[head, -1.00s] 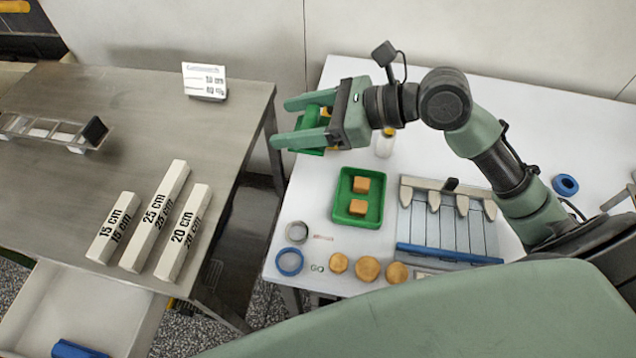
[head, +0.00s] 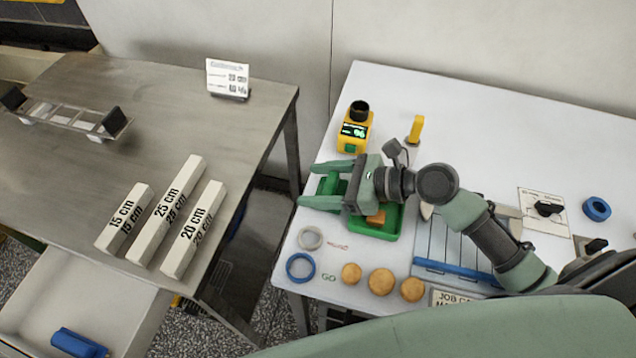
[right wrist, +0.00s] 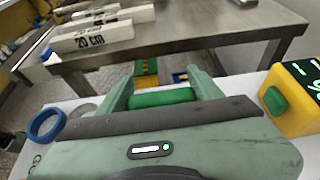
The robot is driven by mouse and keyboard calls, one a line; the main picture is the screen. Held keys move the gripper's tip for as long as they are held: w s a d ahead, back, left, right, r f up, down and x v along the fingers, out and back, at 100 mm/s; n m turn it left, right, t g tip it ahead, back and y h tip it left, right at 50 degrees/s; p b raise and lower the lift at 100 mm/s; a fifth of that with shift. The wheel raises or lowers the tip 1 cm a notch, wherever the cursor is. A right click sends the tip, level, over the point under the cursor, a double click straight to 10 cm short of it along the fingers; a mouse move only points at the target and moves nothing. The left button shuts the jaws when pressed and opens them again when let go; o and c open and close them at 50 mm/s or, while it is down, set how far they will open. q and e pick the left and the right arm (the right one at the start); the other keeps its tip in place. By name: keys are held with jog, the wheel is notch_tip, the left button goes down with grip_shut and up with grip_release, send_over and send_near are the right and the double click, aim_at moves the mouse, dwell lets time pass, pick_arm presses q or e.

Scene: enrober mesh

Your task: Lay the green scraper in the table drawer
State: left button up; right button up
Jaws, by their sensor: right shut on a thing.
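My right gripper (head: 308,184) is shut on the green scraper (head: 331,187), above the left edge of the white table. In the right wrist view the scraper (right wrist: 160,97) shows as a green bar between the fingers; the rest of it is hard to make out. The table drawer (head: 40,291) hangs open under the steel table at the lower left, and a blue thing (head: 78,343) lies in it. My left gripper is not in view.
White length blocks (head: 168,210) and a small sign (head: 228,78) stand on the steel table (head: 150,105). A gap separates it from the white table (head: 460,120). A green tray (head: 378,234), a yellow device (head: 353,130) and blue tape (head: 300,267) are near the gripper.

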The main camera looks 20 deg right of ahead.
jog(key=shift+f, duration=0.1)
jog(key=o, duration=1.4)
jog(key=shift+o, duration=0.2)
